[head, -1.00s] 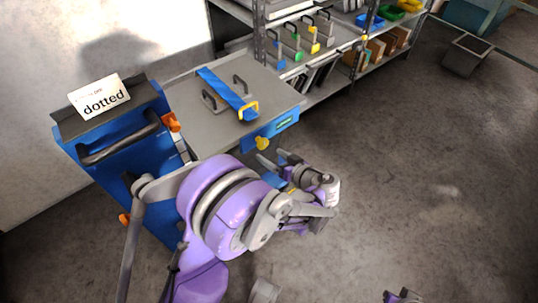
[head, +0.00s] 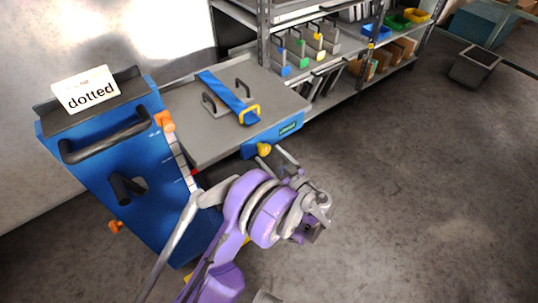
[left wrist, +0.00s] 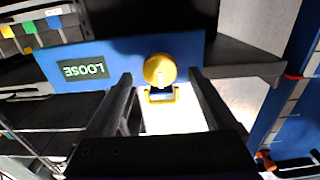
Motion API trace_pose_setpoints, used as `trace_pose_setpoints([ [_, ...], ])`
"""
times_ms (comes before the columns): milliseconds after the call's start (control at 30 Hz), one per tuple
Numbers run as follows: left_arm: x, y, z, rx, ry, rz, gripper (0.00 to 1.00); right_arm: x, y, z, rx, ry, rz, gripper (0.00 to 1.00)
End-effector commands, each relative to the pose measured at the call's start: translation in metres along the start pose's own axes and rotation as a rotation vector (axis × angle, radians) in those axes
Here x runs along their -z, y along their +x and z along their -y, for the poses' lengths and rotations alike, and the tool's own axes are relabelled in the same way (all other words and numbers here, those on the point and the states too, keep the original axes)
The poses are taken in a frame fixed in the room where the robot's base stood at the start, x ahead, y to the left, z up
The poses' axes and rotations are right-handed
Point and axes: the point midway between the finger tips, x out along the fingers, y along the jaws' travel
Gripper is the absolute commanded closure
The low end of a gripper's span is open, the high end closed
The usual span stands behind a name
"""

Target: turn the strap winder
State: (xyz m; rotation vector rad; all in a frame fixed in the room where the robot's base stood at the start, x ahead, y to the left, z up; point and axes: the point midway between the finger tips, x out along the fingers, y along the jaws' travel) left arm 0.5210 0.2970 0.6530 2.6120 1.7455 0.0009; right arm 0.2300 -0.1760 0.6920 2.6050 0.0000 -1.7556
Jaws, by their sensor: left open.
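The strap winder is a yellow knob (head: 264,149) on the blue front panel (head: 272,136) of the grey press table. In the left wrist view the knob (left wrist: 160,70) sits beside a label reading LOOSE (left wrist: 84,71), seen upside down. A blue strap (head: 225,93) runs over a grey plate and ends at a yellow buckle (head: 249,110). My left gripper (head: 274,157) is open just in front of the panel. In the left wrist view its fingers (left wrist: 160,82) lie on either side of the knob, with gaps. Whether they reach around it I cannot tell. My right gripper is out of view.
A blue cabinet (head: 118,165) with black handles and a sign reading dotted (head: 86,90) stands at left. Behind is a shelf rack (head: 360,75) with plates and coloured bins. A grey bin (head: 474,66) stands far right. The floor at right is clear.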

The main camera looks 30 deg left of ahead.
Motion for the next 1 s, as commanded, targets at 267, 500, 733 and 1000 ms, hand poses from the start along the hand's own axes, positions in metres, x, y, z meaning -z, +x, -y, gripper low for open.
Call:
trace_pose_setpoints([
  [267,0.0000,0.0162,0.0001,0.000,0.000,0.000,0.10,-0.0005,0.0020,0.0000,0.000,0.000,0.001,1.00],
  [500,0.0001,0.0161,0.0001,0.000,0.000,0.000,0.17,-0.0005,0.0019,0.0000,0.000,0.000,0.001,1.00],
  [733,0.0001,0.0160,0.0001,0.000,0.000,0.001,0.59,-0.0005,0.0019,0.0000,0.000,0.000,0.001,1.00],
  [1000,0.0000,0.0159,0.0001,0.000,0.001,0.001,0.96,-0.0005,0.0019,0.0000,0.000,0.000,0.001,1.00],
])
